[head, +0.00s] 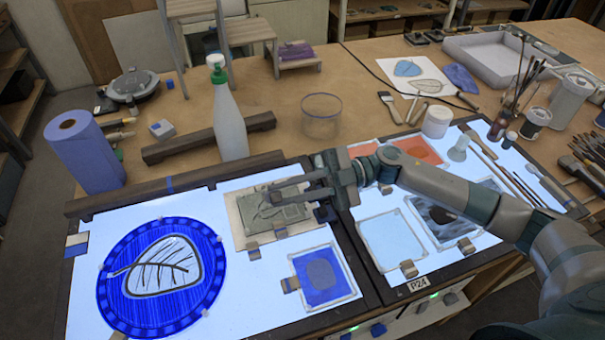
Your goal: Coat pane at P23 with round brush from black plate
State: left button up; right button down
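My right gripper (274,193) reaches in from the right and hangs over a beige-edged pane with a grey-green middle (240,226) on the left light panel. Its two fingers point left and look apart, with nothing visible between them; it partly hides that pane. A blue pane with a dark round patch (345,290) lies in front of it. The label P24 (419,283) is on the right panel's front edge; no P23 label is legible. A dark pane with pale smears (450,228) lies under my arm. I cannot tell which brush is the round one. My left gripper is not in view.
A round blue leaf pane (115,275) fills the left panel's left side. Several brushes lie on the right, others in a jar. A pale blue pane (392,240) lies at centre right.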

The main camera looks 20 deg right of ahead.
jog(key=a+p, duration=0.1)
jog(key=s+a, duration=0.1)
jog(key=a, duration=0.1)
jog(key=s+a+p, duration=0.1)
jog(key=a, duration=0.1)
jog(key=shift+s+a+f+p, duration=0.2)
jog(key=shift+p, duration=0.1)
jog(key=shift+d, duration=0.15)
dwell(0.4)
jog(key=shift+p, duration=0.3)
jog(key=shift+f, duration=0.5)
dwell(1.0)
jog(key=shift+d+b, duration=0.25)
jog(key=shift+b, duration=0.05)
jog(key=shift+d, duration=1.25)
jog(key=shift+w+d+f, duration=0.1)
